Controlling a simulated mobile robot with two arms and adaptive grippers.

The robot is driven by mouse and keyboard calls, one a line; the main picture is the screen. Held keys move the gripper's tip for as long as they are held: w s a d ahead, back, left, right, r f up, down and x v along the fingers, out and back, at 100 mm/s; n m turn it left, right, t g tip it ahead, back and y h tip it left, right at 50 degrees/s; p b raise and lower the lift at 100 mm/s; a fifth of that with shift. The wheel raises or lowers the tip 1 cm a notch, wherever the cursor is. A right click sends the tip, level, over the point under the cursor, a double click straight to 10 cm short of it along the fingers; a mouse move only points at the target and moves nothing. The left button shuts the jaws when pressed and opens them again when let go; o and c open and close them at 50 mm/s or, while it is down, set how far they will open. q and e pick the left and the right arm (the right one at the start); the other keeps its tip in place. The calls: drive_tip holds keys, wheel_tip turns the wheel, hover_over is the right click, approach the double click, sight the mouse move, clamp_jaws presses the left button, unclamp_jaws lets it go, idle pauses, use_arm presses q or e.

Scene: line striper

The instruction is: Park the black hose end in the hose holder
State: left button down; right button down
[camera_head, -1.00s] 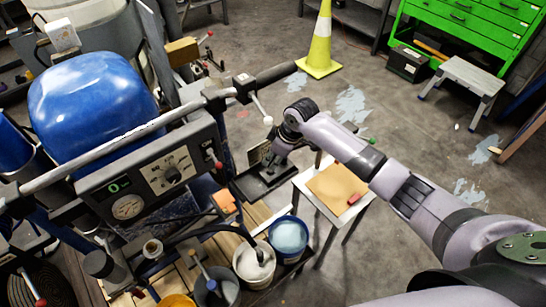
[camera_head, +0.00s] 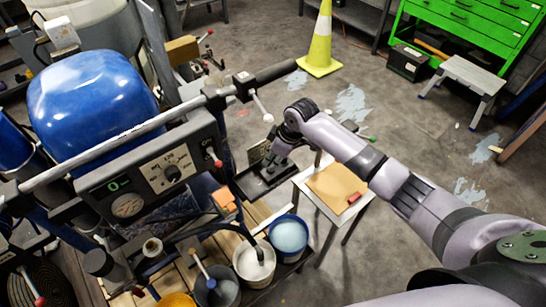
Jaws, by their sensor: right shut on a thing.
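A black hose (camera_head: 228,226) arcs from the striper over to the white bucket (camera_head: 243,273), and its end dips into the pale paint there. I cannot pick out the hose holder for certain; a small round cup (camera_head: 152,247) sits on the near side of the striper. My right gripper (camera_head: 268,161) points down above the black tray, beyond the buckets and apart from the visible hose. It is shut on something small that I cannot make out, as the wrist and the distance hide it. My left gripper is out of view.
The striper's handlebar (camera_head: 95,152) and control panel (camera_head: 150,180) fill the left. A blue bucket (camera_head: 306,247) stands beside the white one. A small table (camera_head: 333,188) with a red block and a black tray (camera_head: 249,185) lie near my right arm.

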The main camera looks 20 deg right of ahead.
drive_tip(key=shift+f+b, duration=0.55)
drive_tip(key=shift+f, duration=0.8)
idle(0.6)
drive_tip(key=c, duration=1.4)
unclamp_jaws()
drive_tip(key=shift+o, duration=0.4)
drive_tip(key=shift+o, duration=1.1)
drive_tip(key=shift+r, duration=0.1)
drive_tip(key=p+v, duration=0.7)
drive_tip(key=p, duration=0.1)
